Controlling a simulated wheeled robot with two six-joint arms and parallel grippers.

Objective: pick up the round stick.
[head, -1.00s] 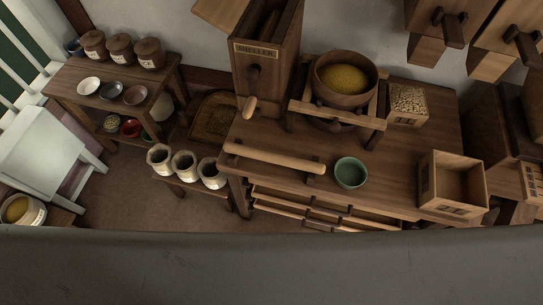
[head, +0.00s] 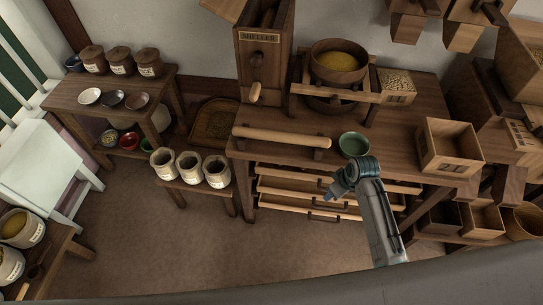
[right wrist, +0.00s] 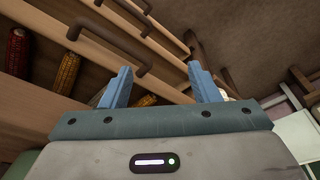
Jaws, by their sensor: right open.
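The round stick (head: 281,136) is a pale, smooth wooden rod. It lies level along the front left part of the brown worktable (head: 375,130), with dark supports near its ends. My right gripper (head: 330,196) is in front of the table, below and to the right of the stick, apart from it. In the right wrist view its two blue fingers (right wrist: 162,78) are spread with nothing between them, facing the drawers. I cannot make out the stick in that view. My left gripper is not in view.
A green bowl (head: 354,145) stands right of the stick, close behind my right arm. An open wooden box (head: 449,163) sits at the table's right. Partly open drawers (head: 300,196) jut out below; corn cobs (right wrist: 67,72) show inside. White jars (head: 189,166) stand left.

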